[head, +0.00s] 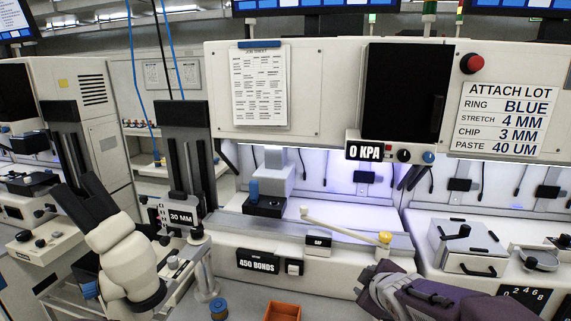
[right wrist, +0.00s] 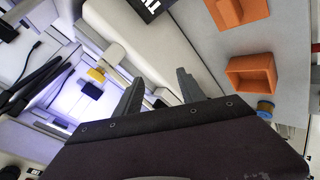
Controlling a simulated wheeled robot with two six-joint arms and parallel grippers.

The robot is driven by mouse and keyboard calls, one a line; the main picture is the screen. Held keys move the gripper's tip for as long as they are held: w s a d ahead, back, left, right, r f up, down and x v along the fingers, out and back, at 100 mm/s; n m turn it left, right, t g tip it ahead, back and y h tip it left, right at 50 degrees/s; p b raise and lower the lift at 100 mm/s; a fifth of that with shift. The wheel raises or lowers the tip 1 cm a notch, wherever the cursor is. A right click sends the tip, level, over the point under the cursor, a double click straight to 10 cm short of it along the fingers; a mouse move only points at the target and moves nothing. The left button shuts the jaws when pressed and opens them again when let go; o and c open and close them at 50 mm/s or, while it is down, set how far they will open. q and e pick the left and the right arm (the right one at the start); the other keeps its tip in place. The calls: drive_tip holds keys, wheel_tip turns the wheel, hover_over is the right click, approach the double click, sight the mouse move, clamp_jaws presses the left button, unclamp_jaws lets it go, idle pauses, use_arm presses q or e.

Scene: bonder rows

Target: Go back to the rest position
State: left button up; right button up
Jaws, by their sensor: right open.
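My right gripper (right wrist: 158,92) is open in the right wrist view, its two grey fingers apart with nothing between them. In the head view my purple right arm comes in from the lower right, and its gripper end (head: 372,278) is in front of the bonder's white front panel. Whether it touches the panel cannot be told. My left gripper is not in view.
An orange bin (head: 283,311) and a blue-topped spool (head: 218,307) stand at the bottom middle. A microscope (head: 120,245) stands at the left. A beige lever with a yellow knob (head: 385,238) is behind my right gripper. A lidded metal box (head: 468,247) is at the right.

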drive_tip(key=s+a+f+m+g, duration=0.1)
drive_tip(key=s+f+m+g, duration=0.3)
drive_tip(key=s+f, duration=0.3)
drive_tip(key=s+a+f+m+g, duration=0.2)
drive_tip(key=s+f+m+g, duration=0.3)
drive_tip(key=s, duration=0.9)
wheel_tip(320, 180, down, 3)
drive_tip(key=shift+f+m+y, duration=0.1)
drive_tip(key=shift+m+y, duration=0.3)
drive_tip(key=shift+m, duration=0.5)
